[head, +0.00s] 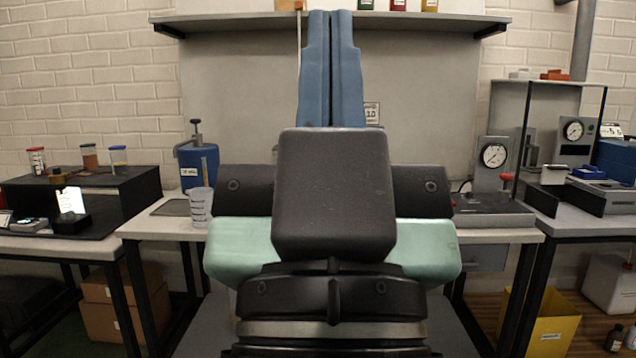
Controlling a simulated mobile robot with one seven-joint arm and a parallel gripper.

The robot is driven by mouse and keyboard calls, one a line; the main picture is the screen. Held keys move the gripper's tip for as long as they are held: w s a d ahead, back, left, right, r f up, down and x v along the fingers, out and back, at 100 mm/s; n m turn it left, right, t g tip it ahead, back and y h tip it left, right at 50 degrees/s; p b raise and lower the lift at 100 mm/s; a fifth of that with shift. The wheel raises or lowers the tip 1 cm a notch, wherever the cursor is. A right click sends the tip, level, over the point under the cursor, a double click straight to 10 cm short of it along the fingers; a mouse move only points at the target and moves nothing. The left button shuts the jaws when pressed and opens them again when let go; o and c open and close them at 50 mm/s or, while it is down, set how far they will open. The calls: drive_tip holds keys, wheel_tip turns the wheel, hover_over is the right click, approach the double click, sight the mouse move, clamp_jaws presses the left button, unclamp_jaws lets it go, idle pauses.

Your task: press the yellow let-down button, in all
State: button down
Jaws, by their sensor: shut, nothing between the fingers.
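No yellow let-down button shows in the head view; my arm covers the middle of the bench and whatever stands there. My gripper (331,16) shows as two long blue fingers pointing up, side by side with only a thin seam between them. They are shut and empty, in front of the grey back panel (230,90). A small white card reading 10 (372,113) shows just right of the fingers, on something mostly hidden. What the gripper faces or touches cannot be seen.
A blue canister (196,163) and a clear measuring beaker (200,207) stand left on the bench. A round gauge (494,155) stands on a device at right. A shelf (240,21) runs above. Side tables hold jars at left, instruments at right. A yellow bin (543,332) sits on the floor.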

wheel_tip(320, 180, up, 20)
drive_tip(key=p, duration=1.8)
drive_tip(key=shift+r, duration=0.15)
drive_tip(key=shift+w, duration=0.1)
